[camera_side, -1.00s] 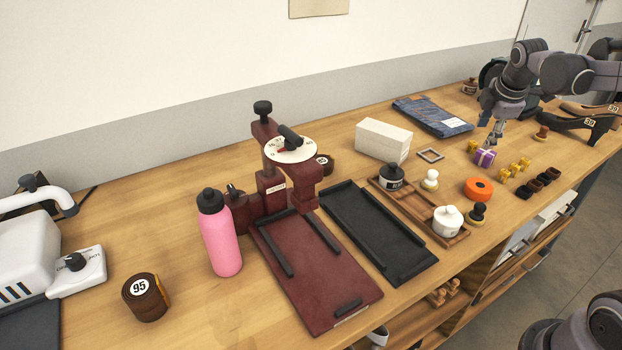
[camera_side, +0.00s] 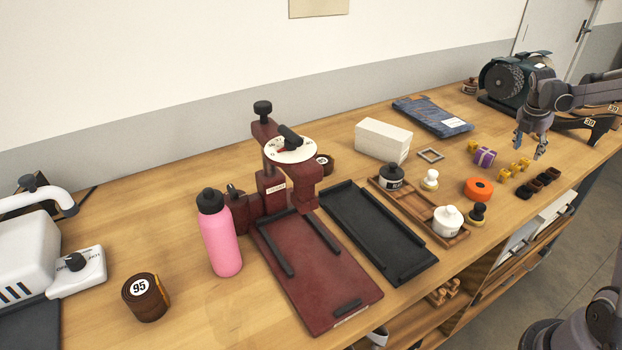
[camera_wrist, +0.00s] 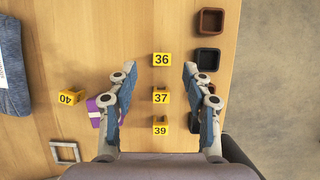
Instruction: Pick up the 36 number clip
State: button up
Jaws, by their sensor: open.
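The 36 number clip (camera_wrist: 161,59) is a small yellow block with black digits, upright on the wooden bench. In the wrist view it lies between my open gripper's fingertips (camera_wrist: 159,70), with a gap on both sides. In the side view the clip (camera_side: 525,162) is the rightmost of a short yellow row, with my gripper (camera_side: 530,146) above it. Nothing is between the fingers at their own height. The 37 clip (camera_wrist: 161,97) and 39 clip (camera_wrist: 160,130) follow in line below it.
The 40 clip (camera_wrist: 70,98) lies to the left by a purple box (camera_side: 485,156). Several small dark square cups (camera_wrist: 208,58) stand to the right, near the bench edge.

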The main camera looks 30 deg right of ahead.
aim_at(526, 160)
jog(key=shift+x, duration=3)
jog(key=shift+s, duration=0.15)
jog(key=c, duration=0.8)
